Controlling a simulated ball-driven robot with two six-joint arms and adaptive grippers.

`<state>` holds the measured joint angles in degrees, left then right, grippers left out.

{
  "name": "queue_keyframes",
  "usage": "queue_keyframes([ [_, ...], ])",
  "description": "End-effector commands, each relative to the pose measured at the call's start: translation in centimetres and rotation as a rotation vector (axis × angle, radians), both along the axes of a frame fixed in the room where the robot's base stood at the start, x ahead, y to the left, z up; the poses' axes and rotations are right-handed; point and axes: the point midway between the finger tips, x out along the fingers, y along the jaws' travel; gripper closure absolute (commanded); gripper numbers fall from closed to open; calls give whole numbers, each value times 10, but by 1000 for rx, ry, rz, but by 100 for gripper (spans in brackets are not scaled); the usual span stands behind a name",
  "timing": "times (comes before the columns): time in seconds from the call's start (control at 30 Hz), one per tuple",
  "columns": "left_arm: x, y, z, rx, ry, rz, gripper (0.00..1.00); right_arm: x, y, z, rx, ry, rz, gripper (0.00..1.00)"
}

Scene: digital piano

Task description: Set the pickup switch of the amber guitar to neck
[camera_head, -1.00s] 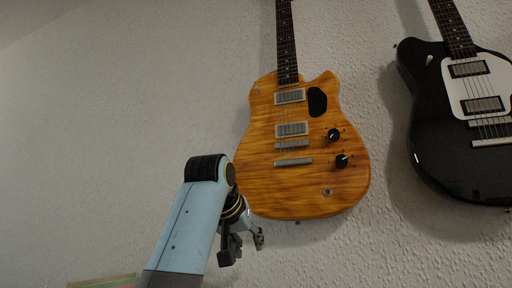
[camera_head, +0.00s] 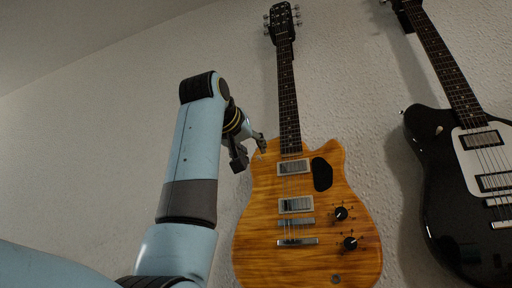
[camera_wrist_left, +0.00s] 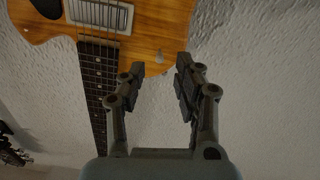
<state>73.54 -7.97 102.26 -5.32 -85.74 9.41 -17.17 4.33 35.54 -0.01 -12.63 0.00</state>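The amber guitar (camera_head: 300,225) hangs upright on the wall. It has two silver pickups, a black oval plate and two black knobs. Its upper-left shoulder is partly behind my left gripper (camera_head: 249,150) in the head view. In the left wrist view, the amber body (camera_wrist_left: 45,20) shows upside down. A small pale spot (camera_wrist_left: 160,56) near its edge may be the pickup switch; its lever position is too small to tell. My left gripper's fingers (camera_wrist_left: 160,68) are apart and empty, with the spot showing between their tips. My right gripper is out of view.
A black guitar (camera_head: 450,205) with a white plate hangs to the right. The amber guitar's neck (camera_head: 287,100) rises beside my left gripper. The textured wall (camera_head: 110,130) is close behind and is bare to the left.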

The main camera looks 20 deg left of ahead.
Motion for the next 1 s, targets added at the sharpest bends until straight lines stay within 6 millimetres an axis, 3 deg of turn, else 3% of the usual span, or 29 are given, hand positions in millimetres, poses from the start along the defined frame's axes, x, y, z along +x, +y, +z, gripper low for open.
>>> queue_keyframes([
  [0.2, 29, -1, 1, 0, 1, 0, 68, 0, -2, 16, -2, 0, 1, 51],
  [0.57, 34, -1, -1, 0, 0, 0, 68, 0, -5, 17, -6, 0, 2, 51],
  [0.8, 34, -1, -1, 1, 0, 0, 99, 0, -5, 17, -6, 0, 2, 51],
  [1.0, 34, -1, -1, 1, 0, 0, 100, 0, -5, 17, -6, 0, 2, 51],
])
